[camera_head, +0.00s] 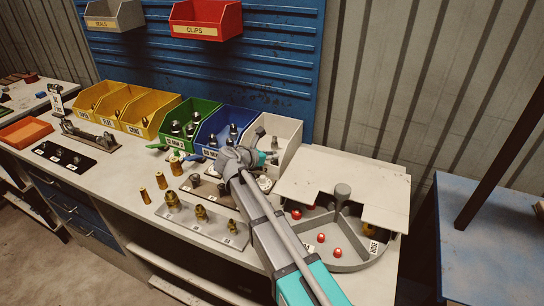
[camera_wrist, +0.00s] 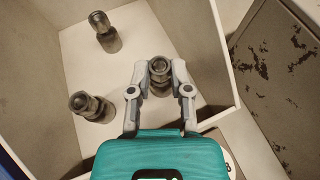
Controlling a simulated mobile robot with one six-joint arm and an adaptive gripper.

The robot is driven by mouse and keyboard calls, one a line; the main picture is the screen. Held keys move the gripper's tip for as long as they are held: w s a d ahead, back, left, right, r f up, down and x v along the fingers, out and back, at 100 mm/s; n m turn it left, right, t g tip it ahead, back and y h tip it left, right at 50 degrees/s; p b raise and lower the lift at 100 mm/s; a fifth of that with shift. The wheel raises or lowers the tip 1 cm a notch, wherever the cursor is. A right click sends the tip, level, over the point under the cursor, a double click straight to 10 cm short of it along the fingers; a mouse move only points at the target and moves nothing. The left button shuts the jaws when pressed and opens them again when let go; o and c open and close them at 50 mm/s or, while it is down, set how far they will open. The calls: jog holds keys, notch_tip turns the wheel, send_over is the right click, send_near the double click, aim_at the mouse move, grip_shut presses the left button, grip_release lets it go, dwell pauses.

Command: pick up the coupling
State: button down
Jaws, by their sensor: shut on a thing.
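In the wrist view, a dark metal coupling (camera_wrist: 159,72) stands between the fingers of my gripper (camera_wrist: 160,78). The gripper is shut on it, with one finger on each side. The coupling is inside a white bin (camera_wrist: 225,85), near the bin's right side. Two similar couplings are also in the bin, one at the upper left (camera_wrist: 104,35) and one at the lower left (camera_wrist: 88,105), both apart from my fingers. In the head view, my arm reaches over the bench to the white bin (camera_head: 290,135), and the arm hides the held coupling.
A blue bin (camera_head: 228,125), a green bin (camera_head: 182,118) and yellow bins (camera_head: 125,103) stand left of the white bin. A plate with brass fittings (camera_head: 200,222) lies in front. A grey tray (camera_head: 350,262) with red-tipped parts is to the right. A blue panel rises behind.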

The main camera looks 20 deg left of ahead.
jog(key=shift+r+p, duration=1.15)
jog(key=shift+r, duration=0.1)
jog(key=s+a+r+p, duration=0.1)
jog(key=s+r+p, duration=0.9)
jog(key=s, duration=0.4)
jog(key=shift+a, duration=0.25)
jog(key=shift+s, duration=0.1)
